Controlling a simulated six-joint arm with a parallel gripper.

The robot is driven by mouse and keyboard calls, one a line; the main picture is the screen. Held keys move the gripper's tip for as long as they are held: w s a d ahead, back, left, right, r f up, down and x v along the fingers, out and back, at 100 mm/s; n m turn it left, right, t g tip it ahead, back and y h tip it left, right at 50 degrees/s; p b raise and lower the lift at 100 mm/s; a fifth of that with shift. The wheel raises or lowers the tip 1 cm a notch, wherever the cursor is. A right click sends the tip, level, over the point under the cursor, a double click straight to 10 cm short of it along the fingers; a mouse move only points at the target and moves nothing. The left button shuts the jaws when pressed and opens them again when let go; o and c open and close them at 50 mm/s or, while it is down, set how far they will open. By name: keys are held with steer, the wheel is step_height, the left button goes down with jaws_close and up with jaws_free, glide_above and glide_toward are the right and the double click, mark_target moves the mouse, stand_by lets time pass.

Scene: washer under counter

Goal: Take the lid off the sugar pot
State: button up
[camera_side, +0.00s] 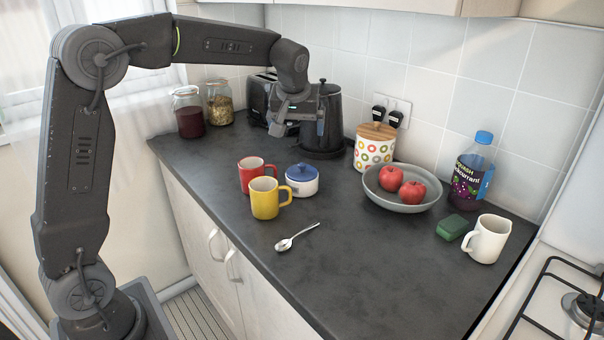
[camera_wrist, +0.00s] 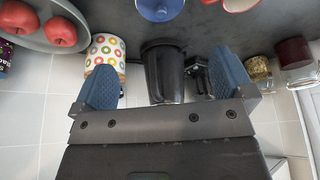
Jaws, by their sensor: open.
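The sugar pot (camera_side: 302,186) is a small white pot standing on the counter behind the yellow mug. Its blue lid (camera_side: 301,171), with a knob on top, sits on it. The blue lid also shows at the top edge of the wrist view (camera_wrist: 160,9), partly cut off. My gripper (camera_side: 299,128) is open and empty, raised above the counter behind the pot and in front of the black kettle. In the wrist view my gripper's two blue fingers (camera_wrist: 164,64) are spread wide with nothing held between them.
A red mug (camera_side: 252,174) and yellow mug (camera_side: 266,200) stand close left of the pot. The black kettle (camera_side: 334,125), ringed canister (camera_side: 374,150) and apple bowl (camera_side: 402,205) stand behind and right. A spoon (camera_side: 296,237) lies in front.

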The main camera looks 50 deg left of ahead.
step_height(320, 180, down, 2)
steer(key=w+a+n, duration=0.1)
steer(key=w+a, duration=0.1)
steer(key=w, duration=0.1)
glide_above(302, 164)
steer(key=s+d, duration=0.1)
step_height(302, 164, down, 7)
steer(key=shift+r, duration=0.15)
steer(key=shift+s+d+x, duration=0.1)
steer(key=shift+s+x, duration=0.05)
steer(key=shift+x, duration=1.4)
steer(key=shift+s+d+x, duration=0.15)
steer(key=shift+s+x, duration=0.05)
steer(key=shift+x, duration=1.3)
steer(key=c, duration=0.6)
